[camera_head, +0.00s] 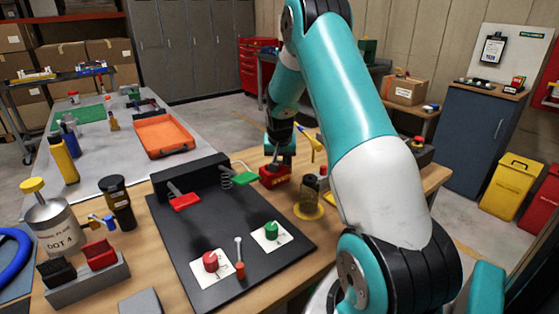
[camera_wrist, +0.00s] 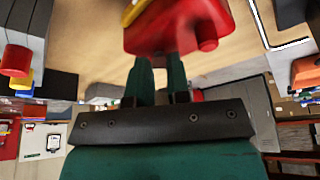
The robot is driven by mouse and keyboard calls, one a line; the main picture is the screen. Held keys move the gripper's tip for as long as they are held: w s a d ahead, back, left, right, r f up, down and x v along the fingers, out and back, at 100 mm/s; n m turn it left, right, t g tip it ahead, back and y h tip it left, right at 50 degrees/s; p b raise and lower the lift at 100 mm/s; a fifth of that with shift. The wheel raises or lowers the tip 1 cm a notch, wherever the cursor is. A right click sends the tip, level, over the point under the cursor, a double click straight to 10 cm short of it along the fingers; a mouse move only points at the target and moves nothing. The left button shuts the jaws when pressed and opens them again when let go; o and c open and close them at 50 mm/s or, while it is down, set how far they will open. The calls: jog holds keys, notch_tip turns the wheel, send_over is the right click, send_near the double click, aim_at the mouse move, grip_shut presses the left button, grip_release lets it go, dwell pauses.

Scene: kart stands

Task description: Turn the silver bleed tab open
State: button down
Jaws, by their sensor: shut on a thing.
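A red block-shaped brake part (camera_head: 275,176) sits at the back of the wooden bench, right of the green pedal. It fills the top of the wrist view (camera_wrist: 178,28), with a round red stub on its right side. My gripper (camera_head: 277,163) points down onto it. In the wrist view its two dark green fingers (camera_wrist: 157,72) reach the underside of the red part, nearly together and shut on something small. The silver bleed tab itself is hidden by the fingertips, so its angle cannot be told.
A yellow-handled item (camera_head: 312,140) stands close right of my gripper, with a dark jar on a yellow dish (camera_head: 309,210) in front. A black pedal board (camera_head: 212,245) with red and green pedals and knobs lies left. A grey table (camera_head: 95,165) with an orange tray stands beyond.

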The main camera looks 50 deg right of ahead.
jog(key=shift+d+n+t, duration=0.1)
jog(key=shift+n+t, duration=0.2)
jog(key=shift+n, duration=0.5)
jog(key=c, duration=1.1)
grip_release()
jog(key=shift+y, duration=0.3)
